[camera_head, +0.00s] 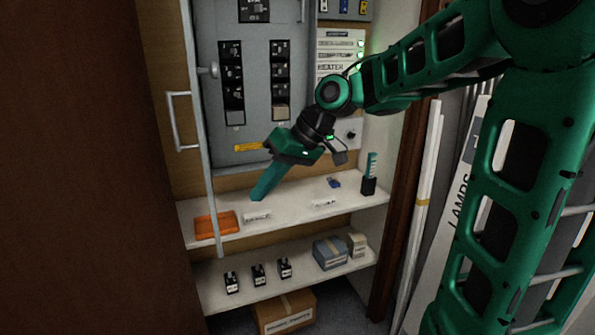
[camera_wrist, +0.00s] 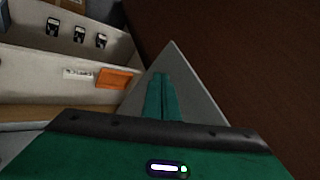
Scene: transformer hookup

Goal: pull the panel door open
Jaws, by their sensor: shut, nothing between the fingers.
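The grey panel door (camera_head: 205,160) stands swung out from the panel and shows nearly edge-on at the left in the head view. Its bar handle (camera_head: 172,122) is on the left side of it. The open panel (camera_head: 258,75) shows black breakers. My gripper (camera_head: 257,194) is shut and empty, pointing down and left, to the right of the door and in front of the upper shelf. In the wrist view my fingers (camera_wrist: 161,90) lie in front of the door's grey face (camera_wrist: 195,100); I cannot tell whether they touch it. The handle is hidden there.
The upper shelf (camera_head: 300,205) holds an orange tray (camera_head: 216,225) and a dark cup with a teal item (camera_head: 369,178). The lower shelf (camera_head: 300,275) holds small black items and boxes. A brown wall (camera_head: 75,170) is at left. White boards (camera_head: 425,200) lean at right.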

